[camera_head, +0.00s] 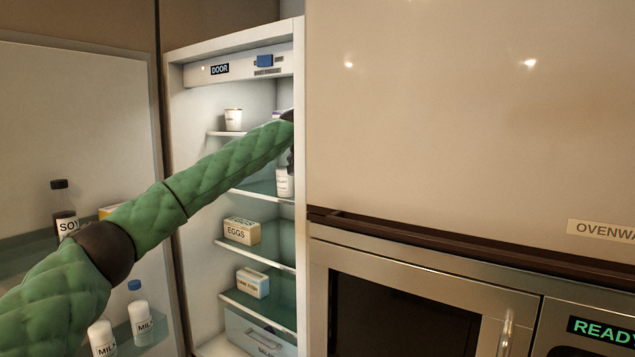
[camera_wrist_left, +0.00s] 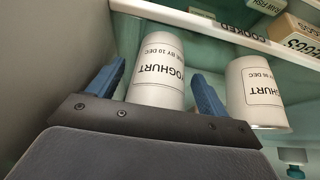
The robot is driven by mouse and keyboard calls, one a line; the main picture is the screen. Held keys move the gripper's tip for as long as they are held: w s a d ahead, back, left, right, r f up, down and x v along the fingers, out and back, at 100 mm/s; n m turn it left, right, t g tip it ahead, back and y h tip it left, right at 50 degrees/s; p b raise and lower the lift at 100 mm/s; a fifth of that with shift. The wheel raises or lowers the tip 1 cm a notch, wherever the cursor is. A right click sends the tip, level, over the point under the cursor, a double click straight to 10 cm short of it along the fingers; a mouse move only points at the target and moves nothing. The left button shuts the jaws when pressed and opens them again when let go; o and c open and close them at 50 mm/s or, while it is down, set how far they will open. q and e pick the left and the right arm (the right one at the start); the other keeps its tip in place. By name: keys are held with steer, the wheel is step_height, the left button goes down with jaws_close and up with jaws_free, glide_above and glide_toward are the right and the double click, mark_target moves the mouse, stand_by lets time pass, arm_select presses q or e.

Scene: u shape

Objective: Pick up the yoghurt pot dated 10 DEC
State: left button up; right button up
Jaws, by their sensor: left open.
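The white yoghurt pot dated 10 DEC (camera_wrist_left: 155,92) appears upside down in the left wrist view, its label facing the camera. My left gripper (camera_wrist_left: 158,70) is open, with one blue finger on each side of this pot. I cannot tell whether the fingers touch it. A second white pot (camera_wrist_left: 256,92) is to the right, outside the fingers; its date is hard to read. In the head view my left arm reaches into the fridge and its gripper is mostly hidden. A white pot (camera_head: 284,182) shows below the wrist. My right gripper is in neither view.
The fridge's side wall (camera_head: 299,60) is close to my left wrist. Another pot (camera_head: 233,120) stands on the upper shelf. An egg box (camera_head: 242,231) and another carton (camera_head: 252,283) are on lower shelves. The open door holds bottles (camera_head: 139,318).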

arm_select(q)
steer(key=shift+d, duration=0.2)
steer(key=shift+c, duration=0.5)
steer(key=shift+a, duration=0.1)
steer(key=c, duration=1.1)
steer(key=shift+o, duration=0.2)
steer(key=shift+r, duration=0.1)
